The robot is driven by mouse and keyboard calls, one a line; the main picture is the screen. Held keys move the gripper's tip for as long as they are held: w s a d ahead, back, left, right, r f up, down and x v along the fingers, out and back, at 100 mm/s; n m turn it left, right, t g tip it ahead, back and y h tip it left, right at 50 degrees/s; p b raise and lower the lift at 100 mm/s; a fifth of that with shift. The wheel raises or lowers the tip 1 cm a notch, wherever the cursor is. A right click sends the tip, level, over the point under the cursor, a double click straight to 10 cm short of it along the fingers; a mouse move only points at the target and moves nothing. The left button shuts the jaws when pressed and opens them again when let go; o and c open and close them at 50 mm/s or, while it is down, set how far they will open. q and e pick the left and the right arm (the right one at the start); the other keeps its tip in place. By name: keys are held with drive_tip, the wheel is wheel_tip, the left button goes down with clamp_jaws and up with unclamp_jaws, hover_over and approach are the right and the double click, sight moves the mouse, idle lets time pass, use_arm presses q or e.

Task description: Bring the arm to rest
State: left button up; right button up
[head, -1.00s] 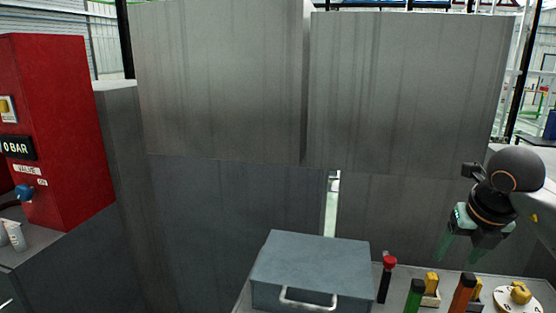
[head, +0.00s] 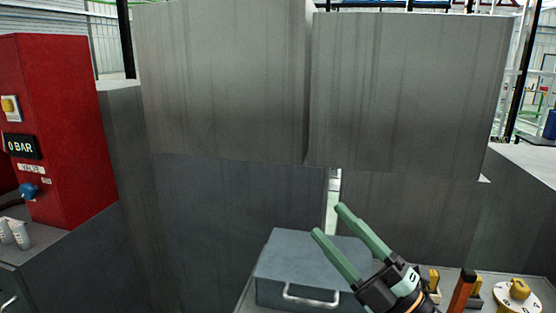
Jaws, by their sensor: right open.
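My right gripper (head: 329,221) is in the lower middle of the head view. Its two green fingers are spread apart and point up and to the left, with nothing between them. It shows in front of the grey-blue metal box (head: 290,262) and covers part of its right side. I cannot tell whether it touches the box. Only the gripper and a dark wrist part of my right arm show, at the bottom edge. My left gripper is not in view.
A red panel (head: 70,110) reading 0 BAR, with a blue valve knob (head: 29,190), stands at the left. Large grey panels (head: 225,80) fill the back. An orange-handled item (head: 463,290) and a white dial with a yellow knob (head: 517,291) are at the lower right.

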drive_tip(key=d+f+m+h, duration=0.7)
drive_tip(key=f+m+h, duration=0.2)
drive_tip(key=m, duration=0.1)
drive_tip(key=d+f+m+h, duration=0.7)
drive_tip(key=f+m+h, duration=0.3)
drive_tip(key=m, duration=0.1)
drive_tip(key=s+a+f+m+g+y, duration=0.1)
drive_tip(key=s+f+g, duration=0.7)
drive_tip(key=s, duration=0.4)
drive_tip(key=s+a+f+m+g+y, duration=0.1)
drive_tip(key=s+f+g, duration=0.4)
drive_tip(key=s+f, duration=0.6)
drive_tip(key=w+a+f+t+y+b, duration=0.1)
drive_tip(key=w+a+f+t+b, duration=0.1)
drive_tip(key=f, duration=0.5)
drive_tip(key=w+a+f+t+y+b, duration=0.1)
drive_tip(key=w+a+f+t+b, duration=0.1)
drive_tip(key=f, duration=0.5)
drive_tip(key=shift+w+f+t, duration=0.15)
drive_tip(key=shift+f+t, duration=0.25)
drive_tip(key=shift+t, duration=0.3)
